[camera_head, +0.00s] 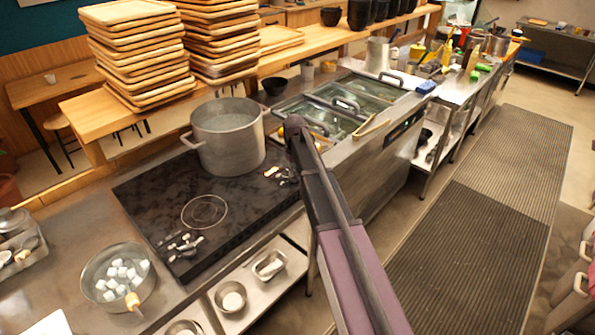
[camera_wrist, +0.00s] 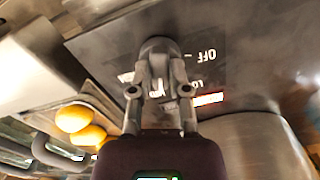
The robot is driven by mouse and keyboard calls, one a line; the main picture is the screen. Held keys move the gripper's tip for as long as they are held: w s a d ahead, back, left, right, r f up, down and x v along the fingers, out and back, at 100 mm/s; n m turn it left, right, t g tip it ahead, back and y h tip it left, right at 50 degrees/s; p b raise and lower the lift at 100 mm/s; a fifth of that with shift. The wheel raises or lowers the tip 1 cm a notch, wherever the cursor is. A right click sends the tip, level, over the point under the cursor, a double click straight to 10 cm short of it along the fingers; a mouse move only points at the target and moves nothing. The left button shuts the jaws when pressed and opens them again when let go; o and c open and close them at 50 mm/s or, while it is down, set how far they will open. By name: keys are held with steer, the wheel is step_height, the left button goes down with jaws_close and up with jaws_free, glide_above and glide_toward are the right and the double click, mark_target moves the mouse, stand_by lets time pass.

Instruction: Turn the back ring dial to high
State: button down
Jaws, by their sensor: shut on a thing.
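The back ring dial (camera_wrist: 158,46) is a grey rounded knob at the top middle of the wrist view. My gripper (camera_wrist: 158,64) is shut on it, one finger on each side. Beside the dial, a dark panel carries the white labels OFF and LO, partly covered, and a lit orange-red mark (camera_wrist: 208,99). Other markings are hidden by the fingers, so the dial's setting cannot be read. In the head view, the black cooktop (camera_head: 140,195) has this dial area at its right end, partly behind my arm.
A large metal pot (camera_head: 228,140) stands on the back ring, close beside the dial; its side shows in the wrist view (camera_wrist: 250,140). A pan with white cubes (camera_head: 118,277) is at lower left. Yellow round items (camera_wrist: 75,119) lie in a tray. Stacked wooden trays (camera_head: 140,55) stand behind.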

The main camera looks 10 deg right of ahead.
steer(key=m, duration=0.5)
steer(key=shift+w+m, duration=0.25)
steer(key=shift+m, duration=0.05)
steer(key=m, duration=0.4)
steer(key=shift+m, duration=0.3)
steer(key=c, duration=0.6)
jaws_free()
steer(key=shift+s, duration=0.1)
